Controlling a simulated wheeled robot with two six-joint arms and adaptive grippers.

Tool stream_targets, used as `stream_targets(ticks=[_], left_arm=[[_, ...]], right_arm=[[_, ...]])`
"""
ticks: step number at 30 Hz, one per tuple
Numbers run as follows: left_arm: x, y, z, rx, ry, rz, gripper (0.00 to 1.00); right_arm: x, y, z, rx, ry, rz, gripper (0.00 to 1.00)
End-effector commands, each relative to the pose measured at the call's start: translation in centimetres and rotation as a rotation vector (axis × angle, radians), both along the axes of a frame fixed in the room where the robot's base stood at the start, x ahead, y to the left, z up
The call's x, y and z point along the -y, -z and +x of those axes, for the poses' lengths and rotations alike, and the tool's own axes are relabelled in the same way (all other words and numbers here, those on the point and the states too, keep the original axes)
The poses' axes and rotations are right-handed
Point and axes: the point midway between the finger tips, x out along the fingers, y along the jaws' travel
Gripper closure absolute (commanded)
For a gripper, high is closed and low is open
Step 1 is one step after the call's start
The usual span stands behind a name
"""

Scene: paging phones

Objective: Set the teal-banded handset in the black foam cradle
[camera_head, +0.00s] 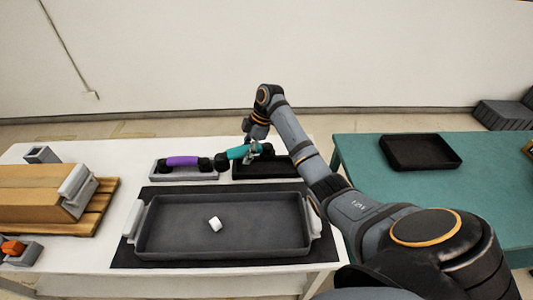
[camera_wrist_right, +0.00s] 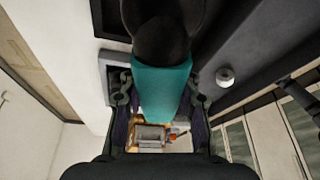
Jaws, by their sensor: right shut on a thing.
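The teal-banded handset (camera_head: 236,153) has a teal grip and black ends. My right gripper (camera_head: 252,150) is shut on its teal band. The black foam cradle (camera_head: 278,171) lies on the white table just below it in the head view. The handset lies over the cradle's left part and sticks out past its left side; I cannot tell the height between them. In the right wrist view the teal band (camera_wrist_right: 162,92) sits between the two fingers (camera_wrist_right: 160,115), with a black end beyond.
A purple-banded handset (camera_head: 182,161) lies in a grey cradle (camera_head: 184,177) directly left. A dark tray (camera_head: 270,243) holding a small white block (camera_head: 215,224) is in front. A teal table (camera_head: 450,195) with a black tray (camera_head: 420,152) is right.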

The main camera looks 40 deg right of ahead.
Motion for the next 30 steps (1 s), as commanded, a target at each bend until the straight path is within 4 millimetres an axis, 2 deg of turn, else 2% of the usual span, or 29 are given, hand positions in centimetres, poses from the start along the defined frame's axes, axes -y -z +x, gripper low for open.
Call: stream_targets(ticks=[1,3,6,8,12,17,24,30], left_arm=[[-0.1,1.9,0.1,0.001,0.001,0.002,0.53],[-0.1,2.8,0.0,-0.002,0.001,0.002,0.53],[0.2,3.6,-0.7,-0.013,-0.002,-0.002,0.53],[0.7,3.9,-1.5,-0.023,-0.004,-0.008,0.53],[1.7,3.9,-2.8,-0.043,-0.008,-0.021,0.53],[1.4,4.4,-2.7,-0.042,-0.007,-0.017,0.53],[1.1,6.9,-1.6,-0.024,-0.005,-0.013,0.53],[1.0,9.2,-1.4,-0.022,-0.004,-0.012,0.53]], right_arm=[[2.5,1.7,0.1,0.001,0.063,-0.007,1.0],[5.1,2.3,0.3,0.004,0.143,-0.005,1.0],[7.7,2.7,0.5,0.01,0.225,0.0,1.0],[8.5,2.6,0.5,0.011,0.253,0.001,1.0],[8.9,2.4,0.5,0.013,0.268,0.006,1.0],[8.8,3.0,0.5,0.013,0.266,0.005,1.0],[8.8,5.6,0.5,0.013,0.265,0.004,1.0],[8.8,7.9,0.4,0.013,0.264,0.004,1.0]])
